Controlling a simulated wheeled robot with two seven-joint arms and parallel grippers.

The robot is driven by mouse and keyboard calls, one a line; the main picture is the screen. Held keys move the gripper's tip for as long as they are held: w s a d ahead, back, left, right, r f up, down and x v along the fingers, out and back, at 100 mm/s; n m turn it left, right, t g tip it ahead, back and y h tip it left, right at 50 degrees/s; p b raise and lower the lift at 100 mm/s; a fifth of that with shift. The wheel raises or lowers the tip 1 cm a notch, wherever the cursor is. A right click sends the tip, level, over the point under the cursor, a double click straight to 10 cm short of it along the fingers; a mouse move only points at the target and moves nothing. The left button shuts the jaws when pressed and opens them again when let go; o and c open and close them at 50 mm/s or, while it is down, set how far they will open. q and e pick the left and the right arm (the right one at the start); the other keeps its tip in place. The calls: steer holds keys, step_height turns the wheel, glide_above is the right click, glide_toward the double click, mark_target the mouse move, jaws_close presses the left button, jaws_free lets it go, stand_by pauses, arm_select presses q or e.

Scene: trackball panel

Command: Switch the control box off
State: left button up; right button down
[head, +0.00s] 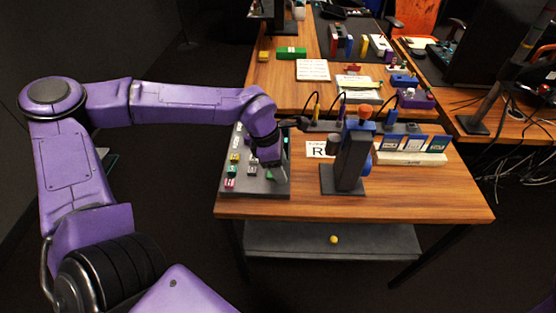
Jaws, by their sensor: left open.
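The control box is most likely the grey sloped panel (240,187) at the left end of the near wooden table. Small coloured buttons or switches, red, yellow, green and dark, show on its face. My left arm reaches in from the left, and its gripper (270,166) points down over the right part of this panel. The gripper is open; its fingertips are small and dark, and I cannot tell whether they touch the panel. The wrist hides part of the panel's upper right. My right gripper is not in view.
A dark upright device (352,160) with an orange knob stands right of the panel. Behind it are a white card marked R (318,150) and a rack with hooks. The near tabletop (430,200) is clear at front right. A yellow ball (334,239) lies on the lower shelf.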

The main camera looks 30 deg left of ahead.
mark_target(269, 174)
arm_select(q)
steer(key=v, duration=1)
steer(key=shift+p, duration=0.45)
steer(key=shift+r, duration=0.15)
